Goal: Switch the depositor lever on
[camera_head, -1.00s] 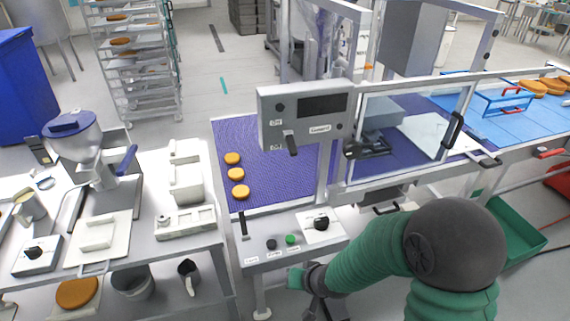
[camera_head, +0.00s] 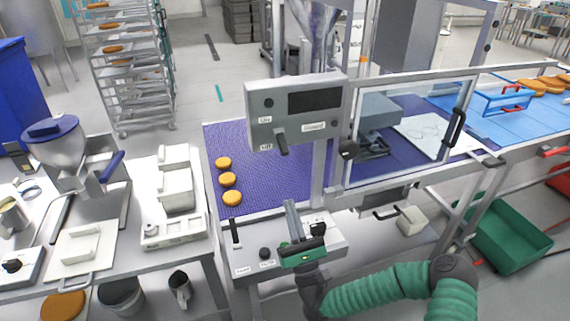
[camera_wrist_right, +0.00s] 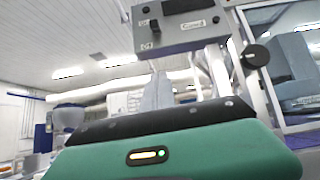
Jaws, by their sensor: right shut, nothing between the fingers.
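The grey control box (camera_head: 296,112) stands on a post above the purple belt, with a dark display. The black depositor lever (camera_head: 282,143) hangs from its front, pointing down beside the lower of two small labels, which I cannot read surely. My right gripper (camera_head: 291,206) is shut and empty. It points up, below the box and apart from the lever, above the lower control panel. In the right wrist view the box (camera_wrist_right: 180,22) and lever (camera_wrist_right: 156,29) show beyond my shut fingers (camera_wrist_right: 157,90). My left gripper is not in view.
The lower panel (camera_head: 258,256) has buttons and a black knob, partly hidden by my gripper. A clear guard frame (camera_head: 408,130) with a black round knob (camera_head: 348,149) stands right of the box. Several orange rounds (camera_head: 228,180) lie on the purple belt (camera_head: 262,180).

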